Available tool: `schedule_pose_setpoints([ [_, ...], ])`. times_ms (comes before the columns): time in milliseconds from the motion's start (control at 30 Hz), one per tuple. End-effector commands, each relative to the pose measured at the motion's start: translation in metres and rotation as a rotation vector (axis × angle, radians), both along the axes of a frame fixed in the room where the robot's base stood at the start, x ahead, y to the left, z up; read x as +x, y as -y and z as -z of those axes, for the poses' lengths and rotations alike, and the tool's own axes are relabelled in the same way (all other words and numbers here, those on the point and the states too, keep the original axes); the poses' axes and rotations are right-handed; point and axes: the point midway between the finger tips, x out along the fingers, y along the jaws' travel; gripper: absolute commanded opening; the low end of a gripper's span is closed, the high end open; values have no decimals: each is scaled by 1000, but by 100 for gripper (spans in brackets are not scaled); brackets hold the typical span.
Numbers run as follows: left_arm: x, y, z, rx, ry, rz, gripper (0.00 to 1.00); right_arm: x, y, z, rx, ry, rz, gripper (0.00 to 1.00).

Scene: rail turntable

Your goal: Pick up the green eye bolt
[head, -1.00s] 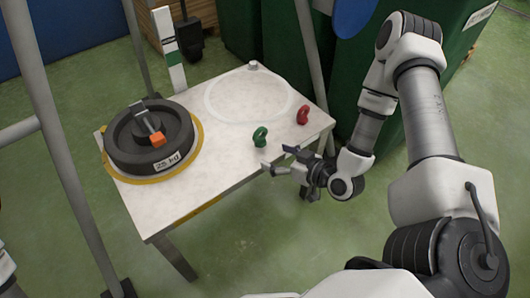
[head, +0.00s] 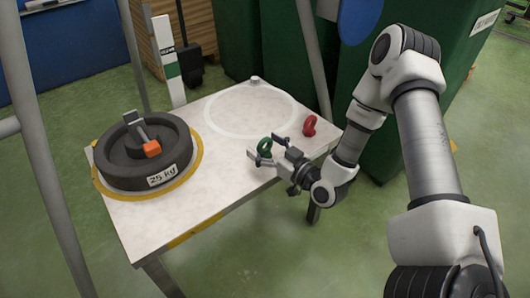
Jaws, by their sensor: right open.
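The green eye bolt (head: 264,147) stands on the white table (head: 225,185) near its right front edge. My right gripper (head: 264,151) is open, with one finger on the near left side of the green eye bolt and the other toward its right. The bolt's ring shows between the fingertips; its lower part is partly hidden by the gripper. I cannot tell whether the fingers touch it. A red eye bolt (head: 310,126) stands to the right of it, close to my right gripper and forearm. My left gripper is not in view.
A dark 25 kg weight plate (head: 140,172) with an orange-ended tool (head: 152,149) sits inside a yellow ring on the table's left. A white painted circle (head: 250,107) at the back is empty. Grey posts (head: 40,140) rise on the left. Green bins (head: 430,70) stand behind.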

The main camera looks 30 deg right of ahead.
Motion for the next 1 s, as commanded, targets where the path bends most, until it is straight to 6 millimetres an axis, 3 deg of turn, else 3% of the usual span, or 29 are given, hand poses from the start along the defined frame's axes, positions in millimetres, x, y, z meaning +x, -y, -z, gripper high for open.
schedule_pose_setpoints([
  [33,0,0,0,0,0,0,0,0,0,0,0,0,0,79],
  [200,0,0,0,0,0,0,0,0,0,0,0,-1,0,19],
  [233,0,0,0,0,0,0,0,0,0,0,0,-1,0,12],
  [333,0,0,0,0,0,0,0,0,0,0,0,0,0,12],
  [367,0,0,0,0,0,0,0,0,0,0,0,0,0,6],
  [633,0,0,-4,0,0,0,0,0,0,-5,0,0,1,6],
  [900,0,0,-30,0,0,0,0,0,0,-43,1,2,1,6],
  [1000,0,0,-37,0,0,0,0,-20,6,-41,6,-5,6,6],
])
